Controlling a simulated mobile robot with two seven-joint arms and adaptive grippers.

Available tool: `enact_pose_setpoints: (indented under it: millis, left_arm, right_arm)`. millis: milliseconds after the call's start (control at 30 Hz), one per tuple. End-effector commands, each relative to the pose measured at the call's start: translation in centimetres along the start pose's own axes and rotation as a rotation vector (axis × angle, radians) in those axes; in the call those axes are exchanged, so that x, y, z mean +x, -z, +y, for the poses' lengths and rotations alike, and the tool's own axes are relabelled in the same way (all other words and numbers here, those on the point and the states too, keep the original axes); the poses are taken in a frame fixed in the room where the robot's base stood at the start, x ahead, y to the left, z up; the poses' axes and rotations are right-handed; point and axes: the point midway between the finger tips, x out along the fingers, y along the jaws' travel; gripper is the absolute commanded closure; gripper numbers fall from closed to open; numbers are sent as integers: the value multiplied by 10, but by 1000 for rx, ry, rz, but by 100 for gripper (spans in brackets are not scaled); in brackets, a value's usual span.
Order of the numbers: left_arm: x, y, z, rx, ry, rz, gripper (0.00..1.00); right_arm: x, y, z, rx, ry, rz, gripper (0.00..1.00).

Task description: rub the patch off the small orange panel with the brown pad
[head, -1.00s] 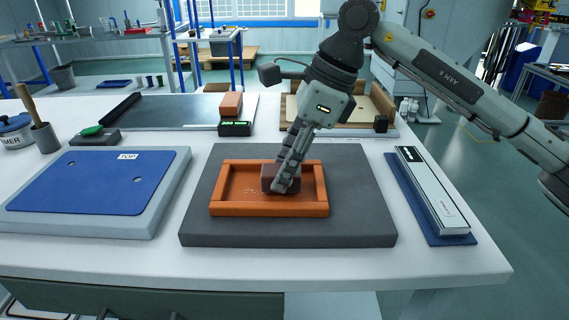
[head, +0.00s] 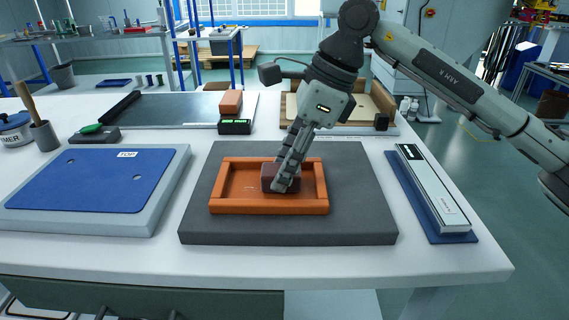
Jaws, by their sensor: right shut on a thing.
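The small orange panel (head: 238,206) has a raised rim and lies on a dark grey mat (head: 360,215) in the middle of the table. My right gripper (head: 281,182) reaches down from the upper right and is shut on the brown pad (head: 270,176). The pad is inside the panel's rim, right of its middle, and looks to be on or just above its surface. Small pale marks show on the panel's floor left of the pad. The pad and gripper hide the floor behind them. My left gripper is not in view.
A blue plate marked TOP (head: 90,180) lies on a grey block at left. A long white-topped bar (head: 431,188) on a blue base lies at right. Behind are an orange block (head: 231,103), a display box (head: 235,127) and a wooden tray (head: 350,129).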

Motion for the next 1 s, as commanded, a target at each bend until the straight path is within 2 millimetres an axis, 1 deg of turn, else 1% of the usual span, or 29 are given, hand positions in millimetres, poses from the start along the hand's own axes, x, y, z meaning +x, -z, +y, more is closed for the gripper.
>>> enact_pose_setpoints:
  millis: [500, 1000]
  left_arm:
    - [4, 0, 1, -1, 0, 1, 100]
    - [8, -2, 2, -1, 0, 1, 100]
  right_arm:
    - [5, 1, 0, 0, 0, 0, 85]
    - [11, -12, 0, -1, -1, 1, 85]
